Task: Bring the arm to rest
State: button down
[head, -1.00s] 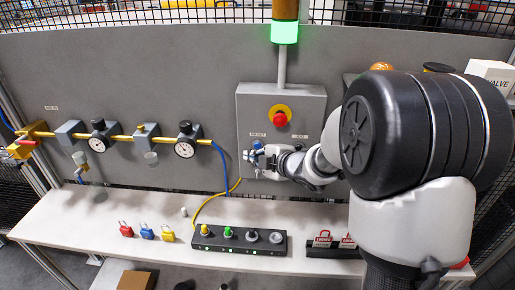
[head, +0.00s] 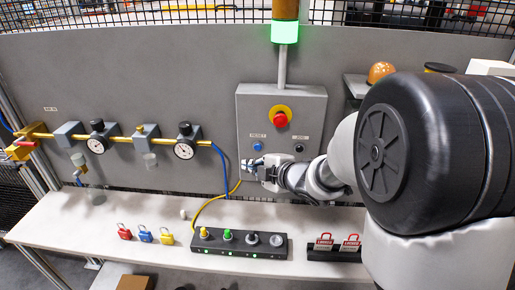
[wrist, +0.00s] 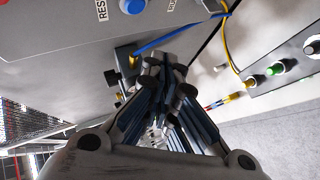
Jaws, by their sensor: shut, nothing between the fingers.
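My gripper (head: 250,165) is in front of the lower left part of the grey control box (head: 312,112), just below its blue RESET button (head: 258,146). In the wrist view my gripper (wrist: 165,65) has its fingers together with nothing between them, and the blue button (wrist: 132,5) shows at the top edge. My arm reaches in from the right side of the head view and hides part of the bench and panel there.
The box also carries a red emergency button (head: 281,119) and a black button. Below, the white bench (head: 70,220) bears a black button strip (head: 238,243), several padlocks and a lock rack (head: 335,254). A brass pipe (head: 140,138) with gauges is at left. Blue and yellow cables hang near my gripper.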

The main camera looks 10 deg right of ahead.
jog(key=shift+d, duration=0.1)
jog(key=s+d+r+m+g+h+b, duration=0.1)
jog(key=s+d+m+h+b, duration=0.15)
jog(key=s+m, duration=0.3)
jog(key=s+d+r+m+g+h+b, duration=0.1)
jog(key=s+d+m+h+b, duration=0.1)
jog(key=s+d+m+h, duration=0.4)
jog(key=s+a+f+m+g+y+b, duration=0.1)
jog(key=s+a+f+m, duration=0.1)
jog(key=s, duration=0.5)
jog(key=s+a+f+m+g+y+b, duration=0.1)
jog(key=s+a+f+m+g, duration=0.1)
jog(key=s, duration=0.6)
jog(key=s+a+f+m+g+y, duration=0.1)
jog(key=s+a+f+m+g, duration=0.1)
jog(key=s, duration=0.5)
jog(key=shift+s+a+m+y+b, duration=0.4)
jog(key=shift+a+m, duration=0.15)
jog(key=shift+a, duration=0.25)
